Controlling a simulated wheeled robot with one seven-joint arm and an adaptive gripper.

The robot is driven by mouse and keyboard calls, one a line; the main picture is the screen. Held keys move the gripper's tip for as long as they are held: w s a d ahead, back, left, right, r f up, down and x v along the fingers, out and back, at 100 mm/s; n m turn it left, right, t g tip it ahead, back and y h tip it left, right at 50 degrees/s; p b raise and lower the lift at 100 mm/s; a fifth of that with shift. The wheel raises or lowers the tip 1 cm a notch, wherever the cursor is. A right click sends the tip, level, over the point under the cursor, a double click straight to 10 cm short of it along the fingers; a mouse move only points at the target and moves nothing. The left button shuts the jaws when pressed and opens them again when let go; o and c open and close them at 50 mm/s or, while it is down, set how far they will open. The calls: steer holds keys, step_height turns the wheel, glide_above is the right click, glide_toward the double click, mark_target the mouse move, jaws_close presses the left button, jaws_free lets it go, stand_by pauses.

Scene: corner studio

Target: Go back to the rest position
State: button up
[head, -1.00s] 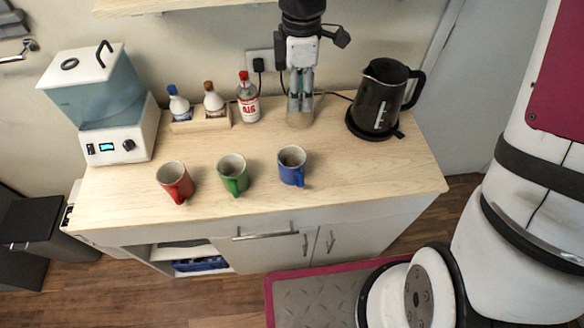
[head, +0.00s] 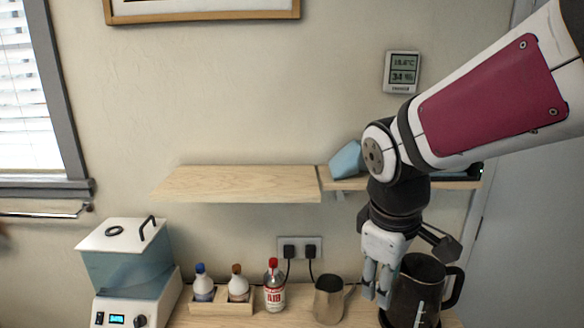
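My gripper (head: 376,300) points straight down over the right part of the counter. Its two fingers show a gap between them and nothing is seen held there. A metal jug (head: 328,300) stands upright just left of the fingers, its handle toward them. A dark kettle (head: 418,290) stands close on the right, partly behind the gripper in the picture. I cannot tell how far the fingertips are from either.
A wooden shelf (head: 240,184) hangs on the wall, with a blue object (head: 347,160) on it near my arm. A bottle rack (head: 222,306), a red-capped bottle (head: 274,290) and a water-bath appliance (head: 125,270) stand left. A thermometer display (head: 402,72) is on the wall.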

steer(key=s+d+r+m+t+y+b, duration=0.1)
steer(key=s+d+r+m+t, duration=0.2)
steer(key=s+m, duration=0.6)
steer(key=shift+s+d+r, duration=0.6)
steer(key=shift+s+r, duration=0.1)
steer(key=shift+s, duration=0.15)
steer(key=shift+d, duration=0.1)
stand_by(1.1)
